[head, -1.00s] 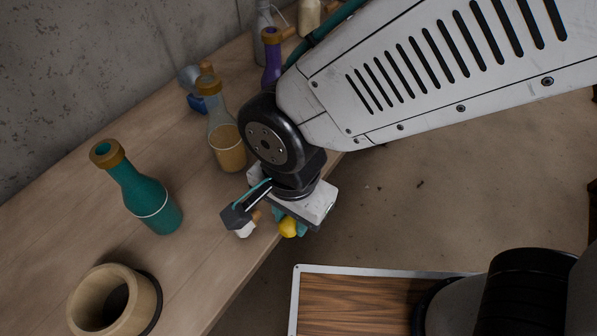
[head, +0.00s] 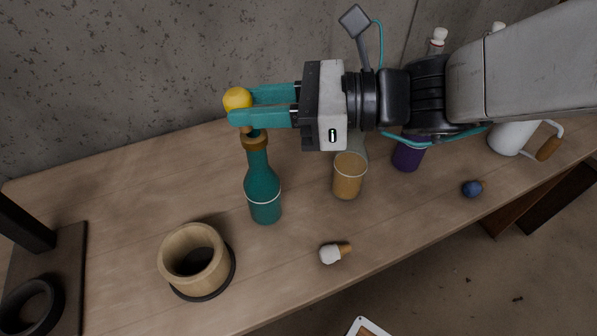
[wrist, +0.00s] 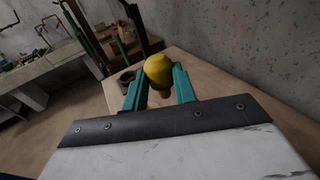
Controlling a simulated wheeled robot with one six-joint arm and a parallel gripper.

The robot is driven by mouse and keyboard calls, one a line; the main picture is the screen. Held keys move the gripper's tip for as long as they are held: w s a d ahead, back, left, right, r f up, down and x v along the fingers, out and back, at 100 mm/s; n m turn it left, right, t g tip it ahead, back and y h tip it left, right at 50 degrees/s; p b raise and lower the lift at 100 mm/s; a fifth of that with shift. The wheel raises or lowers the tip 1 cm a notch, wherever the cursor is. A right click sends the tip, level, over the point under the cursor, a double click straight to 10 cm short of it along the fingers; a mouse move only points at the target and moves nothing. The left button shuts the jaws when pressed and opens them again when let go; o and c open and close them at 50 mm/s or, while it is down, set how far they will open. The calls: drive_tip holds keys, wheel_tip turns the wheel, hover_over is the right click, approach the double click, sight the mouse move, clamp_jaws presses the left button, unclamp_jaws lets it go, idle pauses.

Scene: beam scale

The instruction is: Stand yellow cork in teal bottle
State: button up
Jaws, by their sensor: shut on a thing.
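The yellow cork (head: 237,98) has a round yellow head and a tan stem. My gripper (head: 242,108) is shut on it, with its teal fingers on either side. In the wrist view the yellow head (wrist: 158,68) shows between the fingers (wrist: 160,85), stem below. The teal bottle (head: 262,190) stands upright on the bench with a brown ring at its mouth. The fingers and cork are above its mouth, and the stem's lower end appears close to the ring. I cannot tell whether the stem touches or enters the mouth.
A wooden pot (head: 196,284) stands front left of the bottle. An amber-filled bottle (head: 348,178) and a purple bottle (head: 408,156) stand to the right. A white-headed cork (head: 330,254) and a blue-headed cork (head: 472,188) lie on the bench (head: 130,200). A concrete wall is behind.

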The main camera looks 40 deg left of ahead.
drive_tip(key=shift+m+t+y, duration=0.4)
drive_tip(key=shift+m+y, duration=0.2)
drive_tip(key=shift+y, duration=0.3)
drive_tip(key=w+r, duration=0.1)
drive_tip(key=a+r, duration=0.1)
drive_tip(key=w+r, duration=0.1)
drive_tip(key=shift+w+a+r, duration=0.25)
drive_tip(key=shift+w+r, duration=0.05)
drive_tip(key=shift+w, duration=0.05)
drive_tip(key=shift+f, duration=2.8)
drive_tip(key=shift+f, duration=0.2)
drive_tip(key=shift+f, duration=1.3)
drive_tip(key=o, duration=1.5)
